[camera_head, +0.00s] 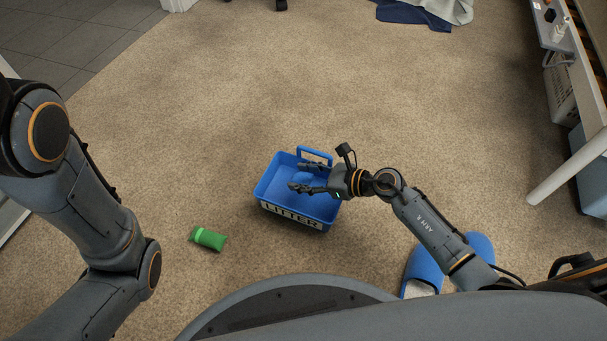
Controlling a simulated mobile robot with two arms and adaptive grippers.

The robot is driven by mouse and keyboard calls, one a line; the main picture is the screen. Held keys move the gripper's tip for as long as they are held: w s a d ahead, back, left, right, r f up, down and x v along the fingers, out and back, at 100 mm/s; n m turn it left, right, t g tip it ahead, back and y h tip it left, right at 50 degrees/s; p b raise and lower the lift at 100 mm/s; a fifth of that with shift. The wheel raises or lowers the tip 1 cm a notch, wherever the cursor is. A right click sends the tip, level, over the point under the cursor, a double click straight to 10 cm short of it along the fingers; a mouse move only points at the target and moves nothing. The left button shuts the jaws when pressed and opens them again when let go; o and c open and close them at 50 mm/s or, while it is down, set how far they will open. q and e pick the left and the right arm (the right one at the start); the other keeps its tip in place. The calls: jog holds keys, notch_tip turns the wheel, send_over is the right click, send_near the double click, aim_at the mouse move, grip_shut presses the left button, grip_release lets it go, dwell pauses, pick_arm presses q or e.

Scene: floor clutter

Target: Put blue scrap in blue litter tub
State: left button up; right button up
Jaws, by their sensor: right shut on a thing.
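The blue litter tub (318,221), with a LITTER label on its front and a raised handle at its back, stands on the carpet near the middle. My right gripper (304,178) reaches in from the right over the tub, with its fingers above the inside. It is shut on the blue scrap, which hardly stands out against the tub's blue inside, so its outline is unclear. Whether the scrap touches the tub floor cannot be told. My left arm shows at the left, but its gripper is out of view.
A green packet (208,238) lies on the carpet left of the tub. Blue slippers (424,262) lie at the lower right, partly behind my right arm. Blue and grey cloth (425,14) lies at the far top. A table leg (565,170) stands at right. Carpet beyond the tub is clear.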

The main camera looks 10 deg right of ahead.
jog(key=shift+f, duration=0.5)
jog(key=o, duration=0.8)
jog(key=shift+c, duration=0.2)
jog(key=v, duration=1.1)
jog(key=shift+s, duration=0.15)
jog(key=shift+s+d+r, duration=0.25)
jog(key=shift+d, duration=0.1)
